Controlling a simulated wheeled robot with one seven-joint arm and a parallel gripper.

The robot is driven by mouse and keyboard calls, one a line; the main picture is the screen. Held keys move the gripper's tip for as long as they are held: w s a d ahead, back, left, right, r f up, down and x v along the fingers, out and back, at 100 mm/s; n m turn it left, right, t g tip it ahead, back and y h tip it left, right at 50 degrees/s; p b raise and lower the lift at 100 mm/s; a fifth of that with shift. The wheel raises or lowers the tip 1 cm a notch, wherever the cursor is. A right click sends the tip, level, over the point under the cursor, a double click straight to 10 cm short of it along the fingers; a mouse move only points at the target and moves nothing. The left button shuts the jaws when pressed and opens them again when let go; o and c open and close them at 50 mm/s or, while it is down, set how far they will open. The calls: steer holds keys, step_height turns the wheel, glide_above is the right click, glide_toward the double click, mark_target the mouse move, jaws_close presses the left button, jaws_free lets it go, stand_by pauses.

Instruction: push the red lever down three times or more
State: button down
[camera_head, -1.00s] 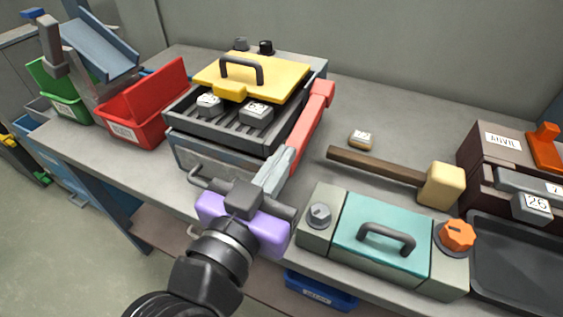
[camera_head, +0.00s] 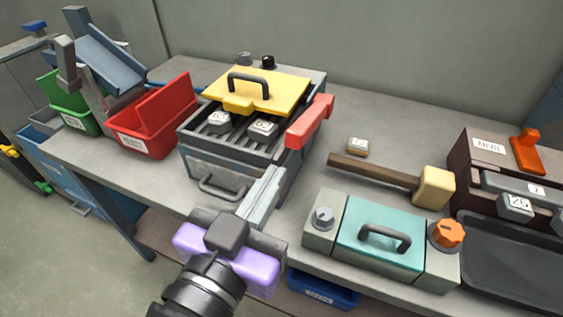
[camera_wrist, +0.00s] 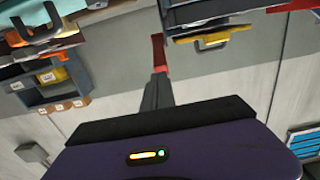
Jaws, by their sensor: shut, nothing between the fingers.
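The red lever (camera_head: 310,122) is on the right side of the grill-like box (camera_head: 225,165) with the yellow lid (camera_head: 262,90). Its near end stands raised, about level with the box's top rim. My gripper (camera_head: 274,174) is shut and empty, below and in front of the lever's near end. A small gap seems to separate them in the head view. In the wrist view my shut fingers (camera_wrist: 159,76) point at a red piece, likely the lever (camera_wrist: 158,50), just beyond the tips; whether they touch there I cannot tell.
Two numbered blocks lie on the box's grate, under the lid. A red bin (camera_head: 150,125) stands to the left. A mallet (camera_head: 395,178) and a teal-lidded box (camera_head: 380,240) are to the right. A dark tray (camera_head: 515,262) lies at far right.

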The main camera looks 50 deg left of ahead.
steer(key=shift+r+v, duration=0.2)
steer(key=shift+v, duration=1.7)
